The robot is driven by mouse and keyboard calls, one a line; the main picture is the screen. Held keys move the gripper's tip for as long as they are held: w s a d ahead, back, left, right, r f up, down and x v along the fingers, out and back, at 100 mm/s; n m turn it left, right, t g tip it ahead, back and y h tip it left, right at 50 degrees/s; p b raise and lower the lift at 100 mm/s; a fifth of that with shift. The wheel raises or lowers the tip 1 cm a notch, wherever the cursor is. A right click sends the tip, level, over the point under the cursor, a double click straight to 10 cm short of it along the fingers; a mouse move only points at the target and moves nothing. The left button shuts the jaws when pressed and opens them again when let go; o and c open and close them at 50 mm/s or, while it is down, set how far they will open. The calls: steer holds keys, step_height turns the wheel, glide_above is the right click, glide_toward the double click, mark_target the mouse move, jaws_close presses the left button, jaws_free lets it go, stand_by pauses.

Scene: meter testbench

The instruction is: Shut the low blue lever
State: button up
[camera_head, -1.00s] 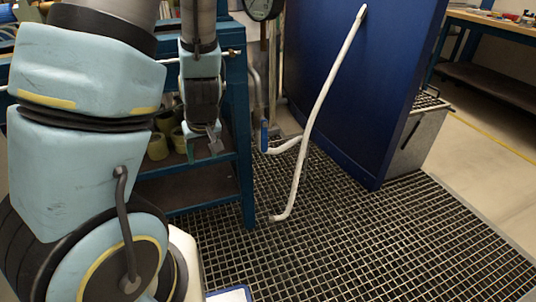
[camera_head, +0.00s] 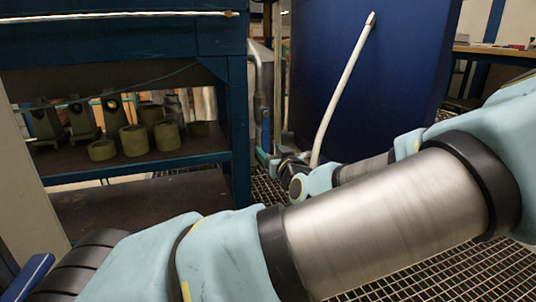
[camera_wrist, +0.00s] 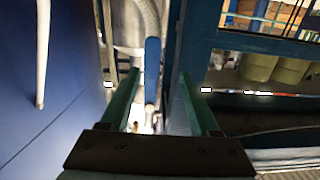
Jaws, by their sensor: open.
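The low blue lever (camera_wrist: 152,65) shows in the wrist view as a slim blue handle beside a pale pipe. It appears between the two green fingers of my gripper (camera_wrist: 159,75), which are apart with nothing held. I cannot tell whether the lever lies within the fingers' reach or beyond their tips. In the head view the lever (camera_head: 265,132) is small and stands roughly upright near the pipes, just above my gripper (camera_head: 266,158). My arm hides the lower pipework there.
A blue bench (camera_head: 239,135) with green fittings (camera_head: 135,140) on its shelf stands close left of the lever. A large blue panel (camera_head: 385,75) and a white hose (camera_head: 340,90) stand to the right. The gap between bench and panel is narrow; grating (camera_head: 460,275) covers the floor.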

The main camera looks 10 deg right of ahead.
mark_target(266, 140)
steer(key=w+b, duration=0.4)
steer(key=w, duration=0.5)
steer(key=shift+w, duration=0.1)
steer(key=shift+w+a+r, duration=0.1)
steer(key=shift+w+r, duration=0.05)
steer(key=shift+w, duration=0.45)
steer(key=shift+c, duration=0.4)
jaws_close()
stand_by(0.4)
